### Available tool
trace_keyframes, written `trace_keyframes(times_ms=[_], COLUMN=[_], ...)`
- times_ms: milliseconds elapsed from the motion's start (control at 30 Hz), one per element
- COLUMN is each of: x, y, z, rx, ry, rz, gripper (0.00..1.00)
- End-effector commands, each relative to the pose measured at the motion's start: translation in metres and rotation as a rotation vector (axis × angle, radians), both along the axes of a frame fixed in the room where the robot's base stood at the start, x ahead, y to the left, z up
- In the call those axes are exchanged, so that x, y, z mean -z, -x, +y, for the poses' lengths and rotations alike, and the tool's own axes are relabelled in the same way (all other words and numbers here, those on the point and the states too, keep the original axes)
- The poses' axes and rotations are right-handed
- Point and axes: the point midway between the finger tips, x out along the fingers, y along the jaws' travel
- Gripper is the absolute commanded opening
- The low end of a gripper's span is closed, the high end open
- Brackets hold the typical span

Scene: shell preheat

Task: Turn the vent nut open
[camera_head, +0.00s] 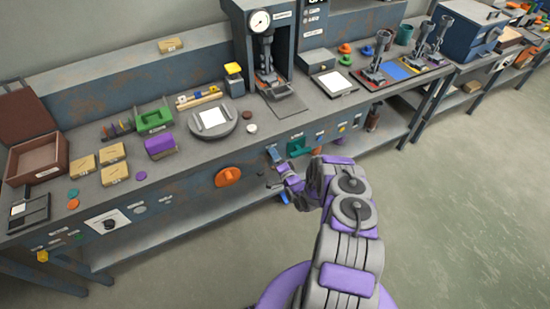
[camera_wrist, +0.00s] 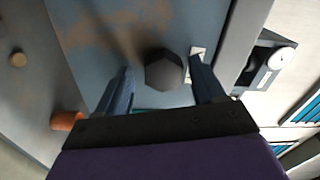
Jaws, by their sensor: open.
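A dark grey hexagonal nut (camera_wrist: 164,70) stands out from the blue-grey, rust-marked bench front in the wrist view. My gripper (camera_wrist: 162,80) is open, with one finger to each side of the nut and a gap visible at both sides. The fingers are blue, and the nut lies between them near the fingertips. I cannot tell how deep the fingers reach around it. In the head view my gripper (camera_head: 280,187) is at the bench front, below the press, and the nut cannot be made out there.
An orange handle (camera_head: 228,176) is on the bench front left of my gripper. A green fitting (camera_head: 298,146) is close by on the right. A press with a gauge (camera_head: 260,21) stands on the bench above. The floor (camera_head: 460,210) at the right is clear.

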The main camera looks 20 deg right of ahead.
Motion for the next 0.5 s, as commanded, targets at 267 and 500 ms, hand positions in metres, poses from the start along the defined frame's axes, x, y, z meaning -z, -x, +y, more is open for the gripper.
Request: trace_keyframes(times_ms=[267,500], x=[0.0,0.0], y=[0.008,0.052], z=[0.001,-0.003], rx=[-0.002,0.002], ry=[0.001,-0.002], rz=[0.0,0.004], gripper=[0.69,0.69])
